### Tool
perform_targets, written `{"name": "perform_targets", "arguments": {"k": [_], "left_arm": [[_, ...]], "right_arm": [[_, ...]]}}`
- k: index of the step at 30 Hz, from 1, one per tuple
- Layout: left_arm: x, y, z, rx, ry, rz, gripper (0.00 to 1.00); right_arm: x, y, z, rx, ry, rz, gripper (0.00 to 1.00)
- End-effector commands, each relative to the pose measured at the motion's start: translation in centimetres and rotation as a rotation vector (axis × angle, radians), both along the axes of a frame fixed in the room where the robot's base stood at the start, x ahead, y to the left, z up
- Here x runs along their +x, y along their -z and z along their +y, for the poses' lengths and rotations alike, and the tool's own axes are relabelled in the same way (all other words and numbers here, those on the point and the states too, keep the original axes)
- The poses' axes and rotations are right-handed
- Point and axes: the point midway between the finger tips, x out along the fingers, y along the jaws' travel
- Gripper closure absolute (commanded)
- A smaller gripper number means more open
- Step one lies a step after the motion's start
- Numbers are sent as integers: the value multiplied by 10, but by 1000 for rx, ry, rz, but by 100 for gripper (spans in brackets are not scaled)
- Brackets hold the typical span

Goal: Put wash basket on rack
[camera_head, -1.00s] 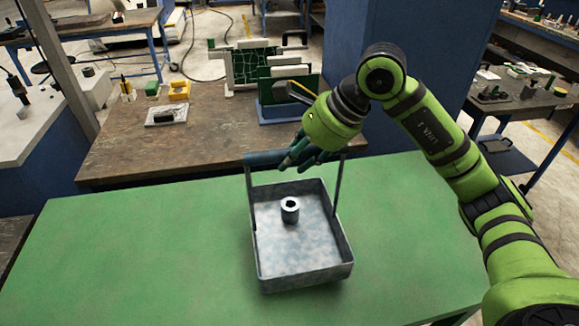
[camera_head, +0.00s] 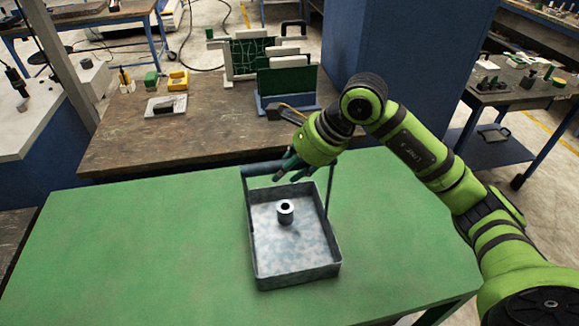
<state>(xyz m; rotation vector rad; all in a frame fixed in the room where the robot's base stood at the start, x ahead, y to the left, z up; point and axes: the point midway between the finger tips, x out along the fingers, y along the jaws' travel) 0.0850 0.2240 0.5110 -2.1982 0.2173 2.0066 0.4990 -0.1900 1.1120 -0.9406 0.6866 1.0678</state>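The wash basket (camera_head: 327,271) is a shallow grey metal tray with a tall upright handle, on the green table (camera_head: 120,250). A rack-like blue holder with green panels (camera_head: 288,88) stands on the brown bench behind. My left gripper is not in view.
The brown bench (camera_head: 200,140) adjoins the green table's far side. A white-framed green board (camera_head: 252,57), a yellow block (camera_head: 178,80) and small parts stand on it. A blue column (camera_head: 400,60) rises behind my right arm. The green table is clear left of the basket.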

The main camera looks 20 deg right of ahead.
Motion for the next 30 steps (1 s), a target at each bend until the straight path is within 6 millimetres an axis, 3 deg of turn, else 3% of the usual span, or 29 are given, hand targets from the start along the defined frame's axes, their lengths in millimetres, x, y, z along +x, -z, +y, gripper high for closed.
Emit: {"name": "perform_targets", "arguments": {"k": [2,15,30], "left_arm": [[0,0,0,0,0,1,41],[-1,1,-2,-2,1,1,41],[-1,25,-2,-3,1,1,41]], "right_arm": [[0,0,0,-1,1,1,40],[-1,-6,-3,-1,2,-3,40],[-35,-87,-43,-1,3,-4,40]]}}
